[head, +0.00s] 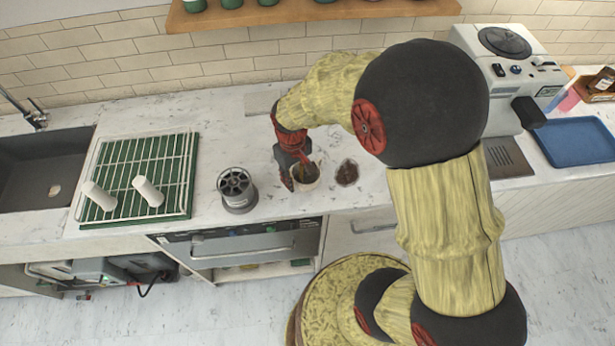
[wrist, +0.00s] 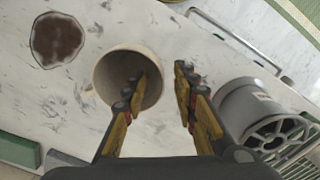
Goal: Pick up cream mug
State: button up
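The cream mug (head: 311,184) stands upright on the marble counter in the head view, partly hidden by my gripper (head: 296,174). In the wrist view the mug (wrist: 103,72) shows its open top, with its handle toward the left. My gripper (wrist: 160,75) is open around the mug's right wall. One finger reaches over the mouth and appears to be inside it; the other is outside to the right. A gap shows between the outer finger and the wall.
A grey cylindrical appliance (head: 238,192) stands close to the left; it also shows in the wrist view (wrist: 250,105). A dark brown round patch (head: 347,173) lies to the mug's right. The counter's front edge is near.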

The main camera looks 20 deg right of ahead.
jog(key=shift+f, duration=0.2)
jog(key=shift+c, duration=1.2)
grip_shut()
